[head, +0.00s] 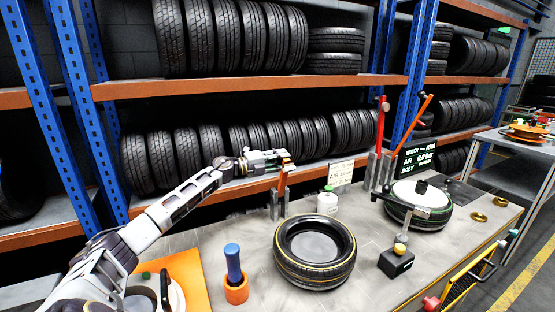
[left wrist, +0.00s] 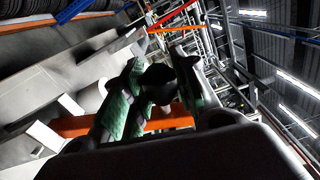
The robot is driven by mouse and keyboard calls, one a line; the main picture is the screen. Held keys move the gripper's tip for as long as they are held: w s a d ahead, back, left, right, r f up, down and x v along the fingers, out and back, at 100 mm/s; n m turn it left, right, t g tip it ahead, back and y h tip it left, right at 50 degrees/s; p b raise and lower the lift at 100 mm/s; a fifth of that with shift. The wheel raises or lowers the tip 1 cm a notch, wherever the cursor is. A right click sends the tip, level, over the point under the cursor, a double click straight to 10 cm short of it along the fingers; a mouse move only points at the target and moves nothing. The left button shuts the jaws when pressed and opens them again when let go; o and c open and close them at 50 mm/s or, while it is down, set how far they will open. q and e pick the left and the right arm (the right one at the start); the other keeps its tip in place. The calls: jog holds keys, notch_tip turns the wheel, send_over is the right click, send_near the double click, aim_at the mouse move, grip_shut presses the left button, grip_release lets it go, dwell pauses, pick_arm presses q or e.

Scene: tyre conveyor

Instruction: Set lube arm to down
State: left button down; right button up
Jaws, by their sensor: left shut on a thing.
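Three levers stand in grey brackets along the back of the bench. The left one, an orange lever (head: 283,180), stands nearly upright, and my left gripper (head: 284,158) is shut at its top end. The other two are a red lever (head: 381,130), nearly upright, and an orange-red lever (head: 414,122) tilted to the right. No readable label shows which is the lube arm. In the left wrist view, the green-padded fingers (left wrist: 157,95) flank a dark round end, and an orange bar (left wrist: 75,127) passes across behind them. My right gripper is out of view.
A tyre (head: 315,272) lies flat on the bench, with a blue-handled tool in an orange cup (head: 236,291) to its left. A white canister (head: 327,203) stands behind it. Another tyre (head: 418,216) lies further right. Racks of tyres stand behind the bench.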

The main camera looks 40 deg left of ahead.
aim_at(284, 164)
pick_arm(q)
jog(key=shift+s+d+f, duration=0.1)
jog(key=shift+s+d, duration=0.3)
jog(key=shift+d, duration=0.4)
jog(key=shift+s+d+f+p, duration=0.1)
jog(key=shift+s+d+p, duration=0.2)
jog(key=shift+d, duration=0.2)
jog(key=shift+s+d+f, duration=0.1)
jog(key=shift+d, duration=0.3)
jog(key=c, duration=1.5)
grip_release()
jog(key=shift+f, duration=0.1)
jog(key=o, duration=0.4)
jog(key=shift+s, duration=0.1)
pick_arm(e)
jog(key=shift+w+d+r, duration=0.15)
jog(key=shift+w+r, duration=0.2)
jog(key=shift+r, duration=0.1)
pick_arm(q)
jog(key=shift+s+a, duration=0.1)
jog(key=shift+a, duration=0.1)
